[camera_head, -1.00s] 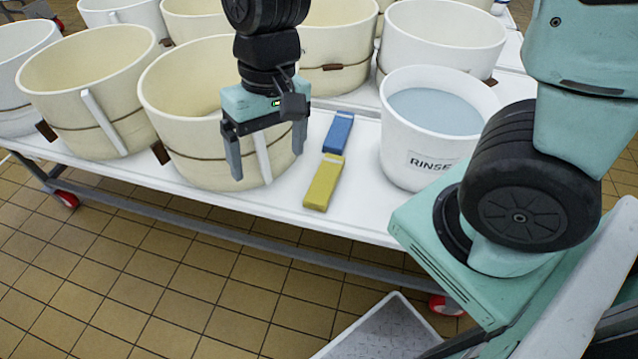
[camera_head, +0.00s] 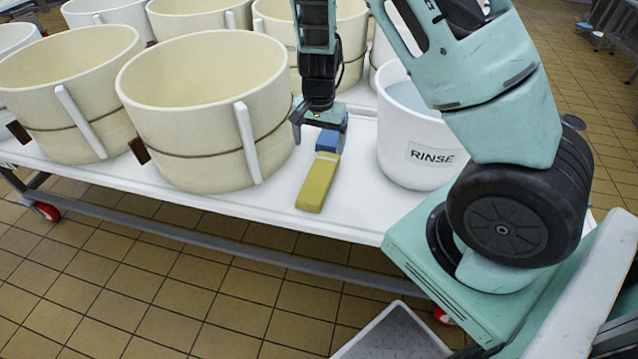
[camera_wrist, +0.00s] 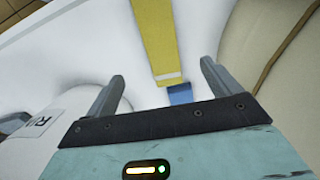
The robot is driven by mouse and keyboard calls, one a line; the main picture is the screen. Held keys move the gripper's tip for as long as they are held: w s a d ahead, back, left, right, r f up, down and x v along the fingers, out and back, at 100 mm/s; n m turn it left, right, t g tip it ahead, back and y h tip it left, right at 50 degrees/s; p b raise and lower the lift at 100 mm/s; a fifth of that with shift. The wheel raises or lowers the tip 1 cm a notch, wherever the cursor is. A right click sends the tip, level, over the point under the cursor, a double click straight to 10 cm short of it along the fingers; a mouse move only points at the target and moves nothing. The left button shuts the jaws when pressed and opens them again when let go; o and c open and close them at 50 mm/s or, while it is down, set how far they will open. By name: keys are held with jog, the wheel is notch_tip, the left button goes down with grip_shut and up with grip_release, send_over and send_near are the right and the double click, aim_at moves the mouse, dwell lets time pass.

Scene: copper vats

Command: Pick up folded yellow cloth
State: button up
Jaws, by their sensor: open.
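The folded yellow cloth (camera_head: 318,186) lies as a long flat bar on the white table near its front edge. A folded blue cloth (camera_head: 328,141) lies just behind it, in line with it. My gripper (camera_head: 320,138) is open and empty over the blue cloth, at the far end of the yellow one, and partly hides the blue. In the wrist view, the yellow cloth (camera_wrist: 163,40) runs away from between the spread fingertips (camera_wrist: 162,74). The blue cloth (camera_wrist: 180,94) shows only in part above the edge of the gripper body.
A white tub marked RINSE (camera_head: 415,150), holding bluish water, stands to the right. More vats fill the table behind. The table's front edge (camera_head: 250,210) is close to the yellow cloth.

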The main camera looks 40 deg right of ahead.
aim_at(319, 176)
notch_tip(319, 176, down, 12)
jog(key=b, duration=0.3)
jog(key=shift+w+d+f, duration=0.1)
jog(key=shift+f, duration=0.15)
jog(key=c, duration=1.2)
